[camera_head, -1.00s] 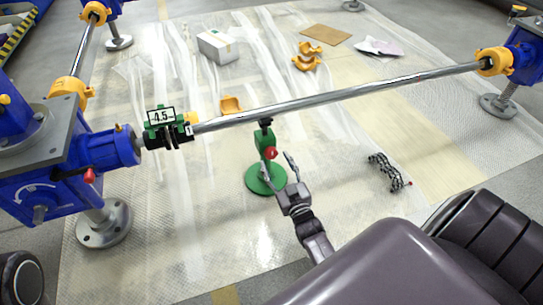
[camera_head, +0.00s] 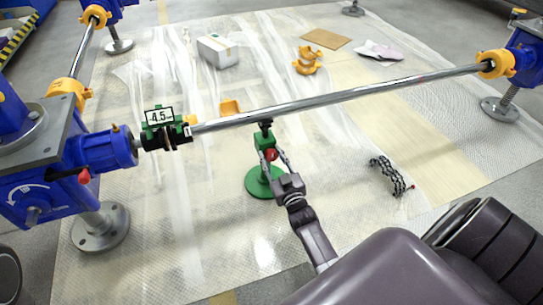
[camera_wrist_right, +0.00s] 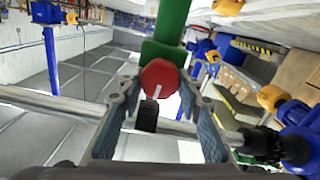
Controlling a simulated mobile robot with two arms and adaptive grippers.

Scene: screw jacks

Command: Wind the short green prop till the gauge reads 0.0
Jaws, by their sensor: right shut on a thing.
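The short green prop (camera_head: 264,142) stands on a round green base (camera_head: 262,183) under the long steel shaft (camera_head: 340,97), its dark top at the shaft's underside. A red knob (camera_head: 270,154) is on its side. My right gripper (camera_head: 276,159) is shut on this knob. In the right wrist view the red knob (camera_wrist_right: 160,76), with a white mark, sits between my two fingers (camera_wrist_right: 159,92). The gauge (camera_head: 160,116), in a green frame at the shaft's left end, reads 4.5. My left gripper is not in view.
Blue gearbox units stand at the left (camera_head: 60,165) and right (camera_head: 525,50), joined by the shaft. A dark chain-like bundle (camera_head: 388,175) lies on the sheeted floor to the right. A white box (camera_head: 217,50), yellow brackets (camera_head: 307,60) and cardboard (camera_head: 326,38) lie farther back.

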